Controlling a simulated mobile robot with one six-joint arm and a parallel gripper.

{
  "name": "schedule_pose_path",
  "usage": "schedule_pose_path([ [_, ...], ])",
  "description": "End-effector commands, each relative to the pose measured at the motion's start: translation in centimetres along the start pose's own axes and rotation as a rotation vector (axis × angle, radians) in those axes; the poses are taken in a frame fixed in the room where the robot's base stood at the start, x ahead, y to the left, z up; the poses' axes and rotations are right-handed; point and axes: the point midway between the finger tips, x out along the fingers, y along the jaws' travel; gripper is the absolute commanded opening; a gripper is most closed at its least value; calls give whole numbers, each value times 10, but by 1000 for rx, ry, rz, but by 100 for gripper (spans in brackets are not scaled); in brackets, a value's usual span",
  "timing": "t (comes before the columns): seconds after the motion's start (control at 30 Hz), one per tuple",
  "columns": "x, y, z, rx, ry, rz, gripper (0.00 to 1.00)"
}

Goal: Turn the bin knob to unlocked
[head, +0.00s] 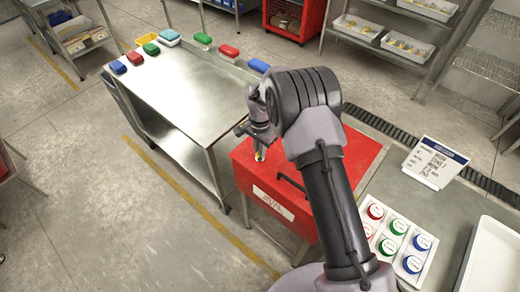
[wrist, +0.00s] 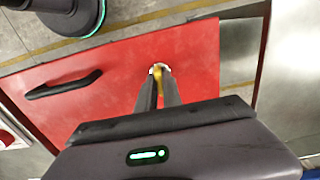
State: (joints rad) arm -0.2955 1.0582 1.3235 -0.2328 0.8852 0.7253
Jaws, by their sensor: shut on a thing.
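The bin is a red box with a flat red lid (wrist: 110,85); in the head view the red bin (head: 362,152) stands partly behind my arm. In the head view the gripper (head: 259,150) is over the left part of the bin top. The fingers hide much of the knob, and I cannot tell which setting it points to.
A black handle (wrist: 64,86) rises from the bin top beside the knob. A steel table (head: 190,85) with several colored packs stands left of the bin. A white tray of round lids (head: 384,258) and a printed sign (head: 435,163) are to the right.

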Motion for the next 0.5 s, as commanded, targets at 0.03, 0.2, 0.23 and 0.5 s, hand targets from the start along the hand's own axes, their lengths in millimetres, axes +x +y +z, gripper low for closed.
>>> schedule_pose_path([
  [0.03,0,0,0,0,0,0,0],
  [0.2,0,0,0,-20,0,0,0],
  [0.23,0,0,0,-28,0,0,0],
  [0.5,0,0,0,-186,0,-1,0],
])
